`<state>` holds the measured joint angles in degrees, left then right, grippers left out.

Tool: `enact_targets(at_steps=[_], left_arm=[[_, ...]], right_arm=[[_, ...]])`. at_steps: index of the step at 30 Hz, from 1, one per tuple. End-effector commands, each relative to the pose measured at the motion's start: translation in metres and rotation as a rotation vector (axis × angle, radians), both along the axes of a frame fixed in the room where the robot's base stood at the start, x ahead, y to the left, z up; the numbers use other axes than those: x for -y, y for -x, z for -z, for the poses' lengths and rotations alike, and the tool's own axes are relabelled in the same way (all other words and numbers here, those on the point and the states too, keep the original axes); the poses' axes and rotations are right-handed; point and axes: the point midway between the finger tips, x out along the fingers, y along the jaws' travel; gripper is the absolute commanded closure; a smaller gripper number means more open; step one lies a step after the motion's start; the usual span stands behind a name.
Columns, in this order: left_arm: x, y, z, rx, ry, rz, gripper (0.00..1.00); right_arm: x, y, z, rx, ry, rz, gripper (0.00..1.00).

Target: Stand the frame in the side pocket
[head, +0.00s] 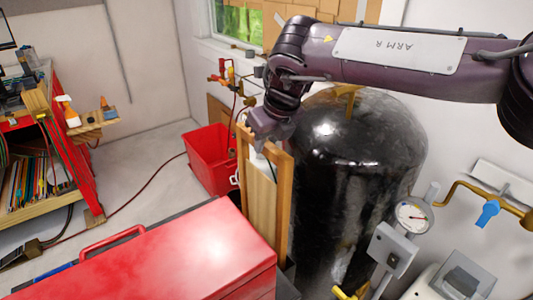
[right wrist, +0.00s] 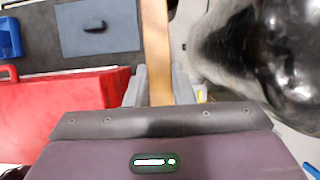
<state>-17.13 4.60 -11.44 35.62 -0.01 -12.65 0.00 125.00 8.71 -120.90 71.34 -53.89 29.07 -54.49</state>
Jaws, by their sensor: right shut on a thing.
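The light wooden frame (head: 284,205) stands about upright in the head view, between the red toolbox and the black tank. My right gripper (head: 268,138) is at its top and shut on it. In the right wrist view the frame (right wrist: 156,50) shows as a narrow wooden strip running between the two grey fingertips (right wrist: 159,88). The frame's lower end is hidden behind the red toolbox in the head view, so I cannot tell whether it touches anything below. I cannot make out the side pocket clearly. My left gripper is not in view.
The red toolbox (head: 170,262) fills the front left. The large black tank (head: 355,170) stands close to the frame's right. A red bin (head: 208,160) is behind it on the floor. A gauge (head: 411,216) and brass pipes are at the right. Open floor lies to the left.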

Motion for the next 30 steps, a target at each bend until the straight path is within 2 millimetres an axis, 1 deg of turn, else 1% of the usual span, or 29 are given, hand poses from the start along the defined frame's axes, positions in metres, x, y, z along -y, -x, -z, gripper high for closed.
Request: enact_targets(at_steps=[3, 9, 20, 21, 24, 26, 30], left_arm=[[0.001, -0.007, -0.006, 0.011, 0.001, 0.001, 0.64], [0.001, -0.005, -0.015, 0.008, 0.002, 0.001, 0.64], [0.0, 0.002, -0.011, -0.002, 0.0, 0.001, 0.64], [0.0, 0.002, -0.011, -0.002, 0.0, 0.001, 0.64], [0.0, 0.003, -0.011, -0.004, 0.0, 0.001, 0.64], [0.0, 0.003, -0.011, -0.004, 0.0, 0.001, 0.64], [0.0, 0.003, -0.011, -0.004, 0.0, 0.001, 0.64]], right_arm=[[0.0, 0.0, 0.01, -0.001, -0.001, 0.001, 1.0], [0.0, 0.0, 0.038, -0.001, -0.001, 0.001, 1.0], [0.0, 0.0, 0.044, 0.001, -0.001, 0.001, 1.0], [0.0, 0.0, 0.046, 0.0, 0.0, 0.001, 0.77], [0.0, 0.0, 0.045, 0.0, 0.0, 0.0, 0.64], [0.0, 0.0, 0.045, 0.0, 0.0, 0.0, 0.57], [0.0, 0.0, 0.045, 0.0, 0.0, 0.001, 0.57]])
